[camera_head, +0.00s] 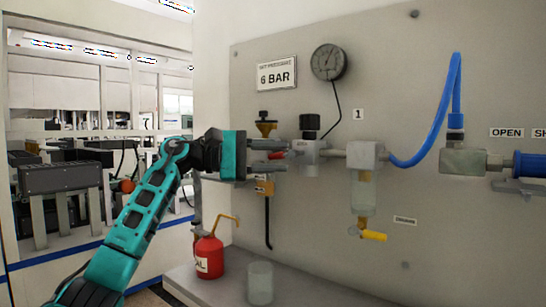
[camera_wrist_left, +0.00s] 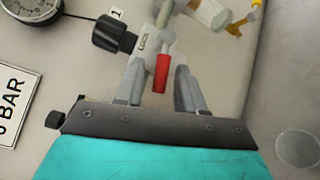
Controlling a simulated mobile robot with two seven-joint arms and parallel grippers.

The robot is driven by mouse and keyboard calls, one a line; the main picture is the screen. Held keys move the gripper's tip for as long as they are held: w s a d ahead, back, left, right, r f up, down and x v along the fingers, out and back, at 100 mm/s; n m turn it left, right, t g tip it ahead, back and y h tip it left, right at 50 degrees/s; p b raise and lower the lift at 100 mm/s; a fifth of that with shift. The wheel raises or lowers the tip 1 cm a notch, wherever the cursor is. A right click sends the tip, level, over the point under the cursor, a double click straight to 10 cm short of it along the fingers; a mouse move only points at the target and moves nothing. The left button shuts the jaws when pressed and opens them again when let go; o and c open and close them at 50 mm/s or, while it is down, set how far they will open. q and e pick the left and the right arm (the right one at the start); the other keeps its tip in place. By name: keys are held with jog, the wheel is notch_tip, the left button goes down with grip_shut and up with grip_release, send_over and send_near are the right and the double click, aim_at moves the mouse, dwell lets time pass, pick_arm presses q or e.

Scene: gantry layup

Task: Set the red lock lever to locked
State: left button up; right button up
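The red lock lever (camera_wrist_left: 161,74) shows in the left wrist view, hanging off the metal valve body below the black regulator knob (camera_wrist_left: 112,34). It lies between the two grey fingers of my left gripper (camera_wrist_left: 159,80), with a visible gap on each side. The fingers are apart and do not appear to touch it. In the head view my left gripper (camera_head: 270,157) reaches the pipe line from the left, and a bit of the red lever (camera_head: 277,155) shows at its fingertips. Its lock position cannot be read. My right gripper is out of view.
The wall panel carries a gauge (camera_head: 328,62), a "6 BAR" sign (camera_head: 277,73), a filter bowl (camera_head: 364,192) with a yellow drain tap (camera_head: 373,234), and a blue hose (camera_head: 430,146). A red oil can (camera_head: 208,257) and a glass (camera_head: 260,283) stand on the shelf below.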

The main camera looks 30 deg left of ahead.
pick_arm(q)
jog(key=shift+c, duration=0.2)
grip_shut()
jog(key=shift+f, duration=0.1)
